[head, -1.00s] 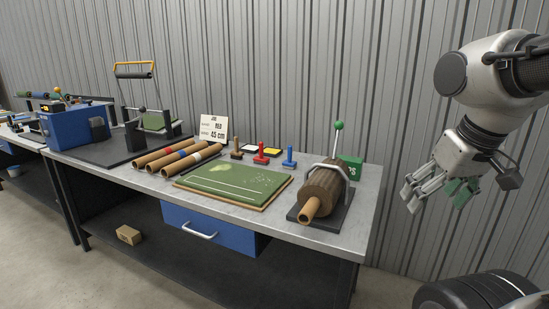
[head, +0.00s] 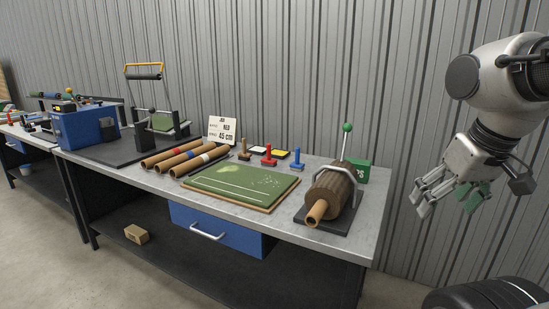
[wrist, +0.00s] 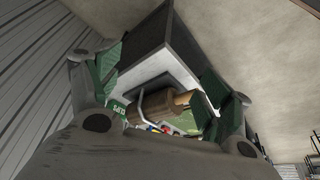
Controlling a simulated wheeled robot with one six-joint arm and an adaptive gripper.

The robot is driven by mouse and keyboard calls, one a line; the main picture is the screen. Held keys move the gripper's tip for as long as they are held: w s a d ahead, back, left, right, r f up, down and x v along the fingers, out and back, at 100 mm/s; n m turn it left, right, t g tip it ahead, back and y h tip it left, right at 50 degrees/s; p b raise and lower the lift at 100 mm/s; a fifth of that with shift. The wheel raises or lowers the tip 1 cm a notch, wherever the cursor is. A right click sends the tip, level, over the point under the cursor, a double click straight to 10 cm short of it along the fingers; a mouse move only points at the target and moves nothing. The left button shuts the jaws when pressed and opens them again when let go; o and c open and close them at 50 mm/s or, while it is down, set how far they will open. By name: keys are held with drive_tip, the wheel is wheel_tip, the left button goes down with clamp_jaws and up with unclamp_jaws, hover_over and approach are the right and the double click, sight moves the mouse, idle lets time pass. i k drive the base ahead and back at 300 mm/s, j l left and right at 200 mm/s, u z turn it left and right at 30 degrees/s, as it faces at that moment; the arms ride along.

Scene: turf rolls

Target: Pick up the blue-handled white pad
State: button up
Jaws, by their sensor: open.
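A blue-handled stamp (head: 297,158) stands upright on the grey workbench, right of a red-handled stamp (head: 268,156) and a wooden-handled stamp (head: 244,150). I cannot make out a white pad under its blue handle. A small pale pad (head: 258,150) and a yellow pad (head: 280,154) lie behind the stamps. My gripper (head: 446,200) is open and empty in the air, right of the bench and well away from the stamps. It also shows in the wrist view (wrist: 160,78), with green finger pads apart. The small coloured stamps are blurred there beyond the brown roll.
A brown roll on a black stand (head: 332,192) with a green-knobbed lever stands at the bench's right end, beside a green box (head: 357,171). A green turf board (head: 240,189) lies in front of the stamps. Cardboard tubes (head: 184,157) lie left. A corrugated wall stands behind.

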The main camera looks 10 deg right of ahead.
sight(296, 166)
drive_tip(key=i+j+z, duration=0.1)
drive_tip(key=j+z, duration=0.25)
drive_tip(key=i+j+z, duration=0.1)
drive_tip(key=z, duration=0.25)
drive_tip(key=i+j+z, duration=0.2)
drive_tip(key=j, duration=0.65)
drive_tip(key=j+z, duration=0.25)
drive_tip(key=j, duration=3.25)
drive_tip(key=i+z, duration=0.05)
